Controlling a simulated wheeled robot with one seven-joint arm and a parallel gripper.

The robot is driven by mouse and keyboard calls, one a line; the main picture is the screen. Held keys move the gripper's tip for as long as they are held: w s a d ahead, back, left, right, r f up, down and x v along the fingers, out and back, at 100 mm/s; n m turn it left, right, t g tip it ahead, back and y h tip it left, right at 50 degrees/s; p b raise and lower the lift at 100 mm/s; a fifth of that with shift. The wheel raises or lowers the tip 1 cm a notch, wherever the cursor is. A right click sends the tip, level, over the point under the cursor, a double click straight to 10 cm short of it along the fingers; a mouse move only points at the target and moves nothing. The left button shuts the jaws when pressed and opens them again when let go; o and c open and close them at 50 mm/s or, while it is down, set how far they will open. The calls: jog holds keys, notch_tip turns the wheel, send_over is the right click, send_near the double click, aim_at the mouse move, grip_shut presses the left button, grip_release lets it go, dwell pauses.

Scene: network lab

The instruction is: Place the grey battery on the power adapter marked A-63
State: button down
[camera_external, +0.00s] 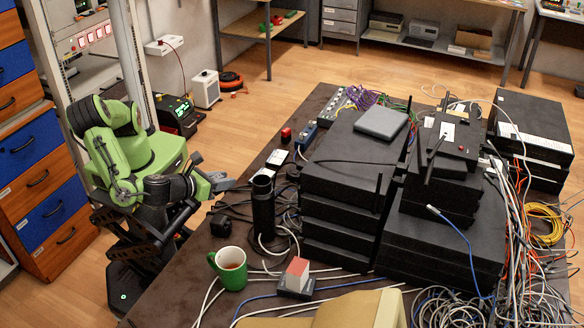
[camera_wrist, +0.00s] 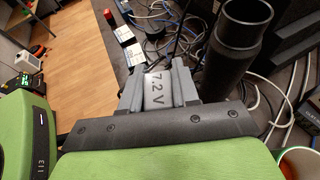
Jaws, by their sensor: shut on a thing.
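My gripper (camera_external: 222,183) is at the left edge of the dark table, to the left of a black cylinder. In the wrist view my gripper (camera_wrist: 157,90) is shut on the grey battery (camera_wrist: 157,91), which is marked 7.2 V and sits between the two grey jaws. In the external view the battery is too small to tell from the jaws. Two white-labelled items (camera_wrist: 134,53) (camera_wrist: 123,34) lie ahead on the table; they also show in the external view (camera_external: 277,157). Their print is not legible, so I cannot tell which item is A-63.
The black cylinder (camera_external: 263,208) stands upright close to my gripper. A green mug (camera_external: 232,272), a black block (camera_external: 220,225) and a red-topped block (camera_external: 297,272) are nearby. Loose cables cross the table. Stacked black devices (camera_external: 340,190) fill its middle.

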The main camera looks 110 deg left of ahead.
aim_at(225, 217)
jog(key=shift+s+d, duration=0.1)
jog(key=shift+d, duration=0.35)
notch_tip(225, 217, down, 10)
jog(key=b, duration=0.4)
jog(key=shift+r, duration=0.1)
jog(key=c, duration=0.9)
grip_release()
jog(key=shift+o, duration=0.3)
